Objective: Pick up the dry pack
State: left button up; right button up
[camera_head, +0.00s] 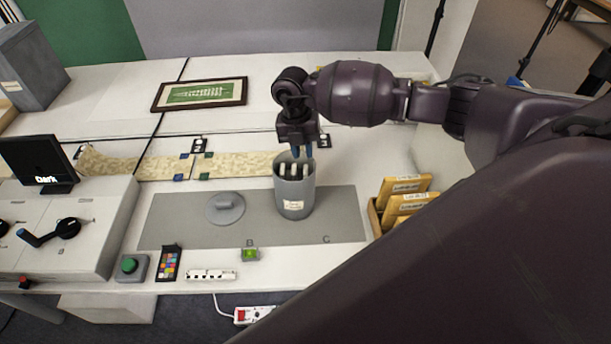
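A grey canister (294,201) with a small label stands upright and uncovered on the grey mat (340,215). Several white packs (293,170) show inside its mouth; I cannot tell which is the dry pack. My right gripper (302,152) points down over the canister's mouth. Its two fingertips show apart, with nothing seen between them. They are at about rim height in the picture; whether they touch a pack is not clear. My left gripper is not in view.
A round grey lid (226,207) lies left of the canister. A box of yellow folders (402,194) stands at right, near my arm. A framed picture (200,94) lies behind. A green button (130,266) and colour card (169,263) sit at front left.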

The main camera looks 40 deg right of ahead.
aim_at(306, 169)
jog(key=f, duration=0.1)
jog(key=s+f, duration=0.1)
jog(key=f, duration=0.1)
jog(key=f+p, duration=0.1)
jog(key=f, duration=0.1)
jog(key=shift+s+a, duration=0.2)
jog(key=shift+s, duration=0.2)
jog(key=shift+w+d+f, duration=0.25)
jog(key=shift+w, duration=0.15)
jog(key=shift+a+r, duration=0.1)
jog(key=shift+r, duration=0.1)
grip_shut()
